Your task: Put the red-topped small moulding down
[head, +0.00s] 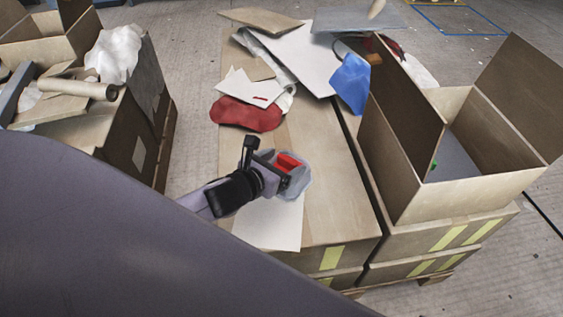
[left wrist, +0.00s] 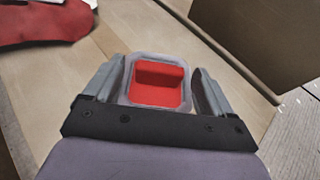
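The red-topped small moulding (head: 290,163) is a small grey, square-rimmed piece with a red hollow top. My left gripper (head: 282,176) is at it, above the near part of the cardboard box top (head: 338,205), by a white sheet (head: 270,222). In the left wrist view the moulding (left wrist: 158,82) sits between the two grey fingers (left wrist: 160,90), which lie close along its sides, and the gripper looks shut on it. Its underside is hidden, so I cannot tell whether it touches the surface. My right gripper is not in view.
A red cloth-like piece (head: 246,114), white sheets (head: 305,58) and a blue piece (head: 350,82) lie farther back. An open, tall-walled carton (head: 425,185) stands at the right. Another loaded box (head: 130,135) is at the left. The box top right of the gripper is bare.

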